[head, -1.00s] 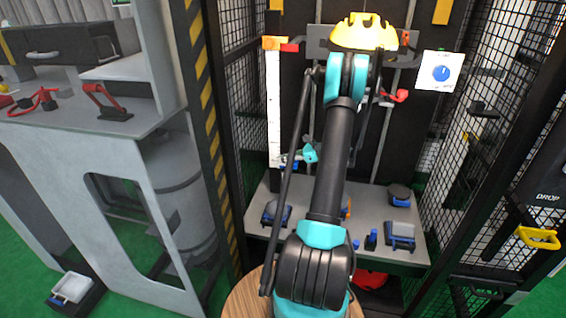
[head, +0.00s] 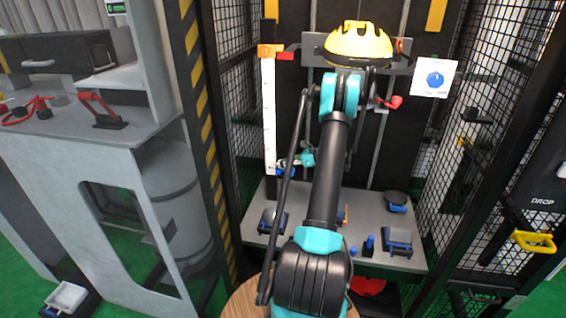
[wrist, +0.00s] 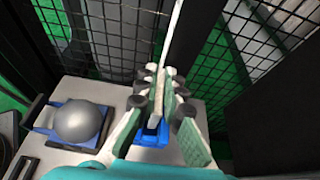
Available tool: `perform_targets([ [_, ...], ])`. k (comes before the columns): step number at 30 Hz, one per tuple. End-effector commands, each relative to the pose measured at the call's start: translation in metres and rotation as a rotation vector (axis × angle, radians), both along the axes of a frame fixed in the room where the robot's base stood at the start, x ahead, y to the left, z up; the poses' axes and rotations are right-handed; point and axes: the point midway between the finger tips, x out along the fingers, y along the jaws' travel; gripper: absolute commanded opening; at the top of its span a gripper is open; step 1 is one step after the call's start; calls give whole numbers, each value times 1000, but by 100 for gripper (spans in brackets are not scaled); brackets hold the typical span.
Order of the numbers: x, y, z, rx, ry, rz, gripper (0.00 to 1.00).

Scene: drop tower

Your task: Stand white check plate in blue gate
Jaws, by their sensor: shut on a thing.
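My gripper (wrist: 160,105) is shut on a thin pale plate, the white check plate (wrist: 158,92), seen almost edge-on between the two finger pads. The blue gate (wrist: 152,134) shows partly between and below the fingers, close to the plate. The fingers hide much of it, and I cannot tell whether the plate's lower edge is inside it. In the head view my gripper (head: 303,160) is at the left side of the tower, above the grey bench. Blue also shows there just below the fingertips, but the plate cannot be made out.
A tall white scale (head: 268,115) stands just left of my gripper, with an orange block (head: 269,50) on top. A grey ball (wrist: 78,121) rests on a blue tray left of my gripper. A yellow helmet (head: 358,44) sits higher up. Mesh walls (head: 490,80) close the sides.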

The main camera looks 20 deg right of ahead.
Motion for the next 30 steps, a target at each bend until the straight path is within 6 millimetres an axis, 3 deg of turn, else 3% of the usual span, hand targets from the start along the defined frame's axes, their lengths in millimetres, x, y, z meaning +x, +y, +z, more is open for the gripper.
perform_targets([
  [27,-1,-1,-6,0,0,0,0],
  [28,-1,-1,-6,0,0,0,9],
  [30,-1,-1,-6,0,0,0,18],
])
